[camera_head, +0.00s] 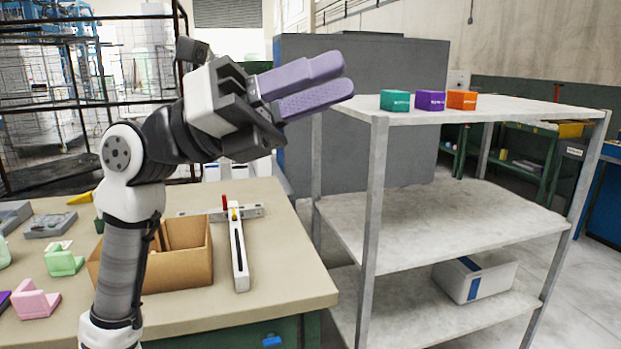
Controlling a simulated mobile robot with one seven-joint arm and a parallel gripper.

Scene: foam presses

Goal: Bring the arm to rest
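My gripper (347,75) is raised in the upper middle of the head view, above the workbench's right end and left of the shelf. Its two purple fingers point right and lie close together. Nothing shows between the fingertips, but the angle hides whether a gap remains. My arm rises from the lower left, bends at the elbow and reaches up and to the right. The gripper appears apart from the bench and the shelf, touching nothing.
The shelf rack (495,110) bears teal (394,100), purple (430,100) and orange (462,100) blocks on top, and a white box (474,278) at the bottom. The workbench (283,300) holds a cardboard box (183,262), a metal T-shaped tool (238,250) and foam pieces (35,300).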

